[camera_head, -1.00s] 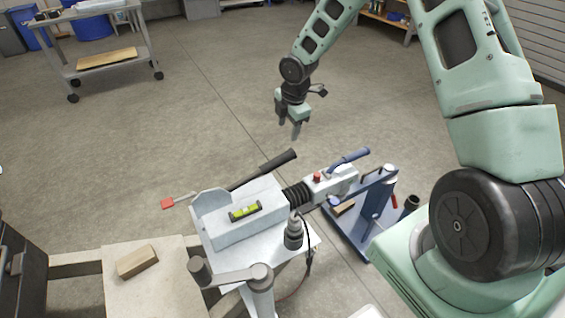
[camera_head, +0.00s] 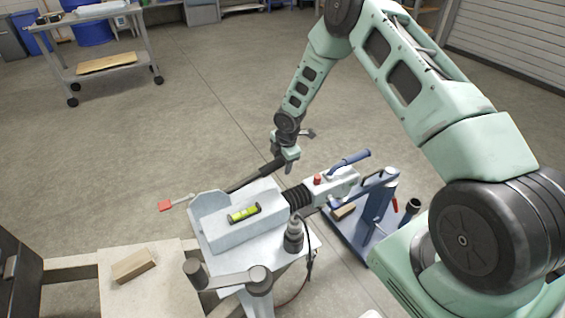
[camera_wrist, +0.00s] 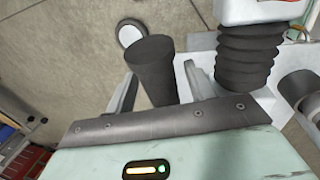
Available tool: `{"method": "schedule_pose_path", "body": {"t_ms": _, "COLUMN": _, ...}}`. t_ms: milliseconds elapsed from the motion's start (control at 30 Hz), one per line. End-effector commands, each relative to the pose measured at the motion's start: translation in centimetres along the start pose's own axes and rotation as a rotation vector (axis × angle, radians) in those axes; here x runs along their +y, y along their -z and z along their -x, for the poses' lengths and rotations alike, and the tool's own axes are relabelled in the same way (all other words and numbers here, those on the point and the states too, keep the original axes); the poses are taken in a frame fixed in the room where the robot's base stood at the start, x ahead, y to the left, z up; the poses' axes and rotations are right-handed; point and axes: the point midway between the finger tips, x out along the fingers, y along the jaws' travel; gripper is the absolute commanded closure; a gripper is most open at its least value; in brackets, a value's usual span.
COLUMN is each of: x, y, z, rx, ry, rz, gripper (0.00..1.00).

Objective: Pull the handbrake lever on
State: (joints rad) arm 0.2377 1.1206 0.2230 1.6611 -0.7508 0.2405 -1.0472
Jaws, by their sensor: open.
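The handbrake lever (camera_head: 262,170) is a black bar with a thick dark grip, slanting up and right from behind the pale grey coupling housing (camera_head: 252,228). My gripper (camera_head: 288,166) is at the grip's upper end, pointing down. In the wrist view, the lever's dark round grip (camera_wrist: 154,62) shows between the two grey fingers of my gripper (camera_wrist: 160,76), which are apart. Visible gaps remain beside the grip, the wider one on the right. In the head view, my gripper partly hides the grip's tip.
A black ribbed bellows (camera_head: 297,197) and a coupling head with a red knob (camera_head: 317,180) lie close right of the lever. A blue jack stand (camera_head: 375,212) stands further right. Open floor lies beyond the lever.

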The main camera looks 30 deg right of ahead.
Motion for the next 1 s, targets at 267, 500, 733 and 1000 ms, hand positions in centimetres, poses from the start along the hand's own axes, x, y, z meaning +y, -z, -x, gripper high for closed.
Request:
{"method": "schedule_pose_path", "body": {"t_ms": 267, "x": 0.0, "y": 0.0, "z": -0.2, "rx": 0.0, "ry": 0.0, "rz": 0.0, "gripper": 0.46}}
{"method": "schedule_pose_path", "body": {"t_ms": 500, "x": 0.0, "y": 0.0, "z": -0.2, "rx": 0.0, "ry": 0.0, "rz": -0.001, "gripper": 1.0}}
{"method": "schedule_pose_path", "body": {"t_ms": 733, "x": 0.2, "y": 0.1, "z": 0.5, "rx": -0.017, "ry": -0.001, "rz": 0.004, "gripper": 1.0}}
{"method": "schedule_pose_path", "body": {"t_ms": 1000, "x": 0.9, "y": 1.3, "z": 3.7, "rx": -0.129, "ry": 0.002, "rz": 0.033, "gripper": 1.0}}
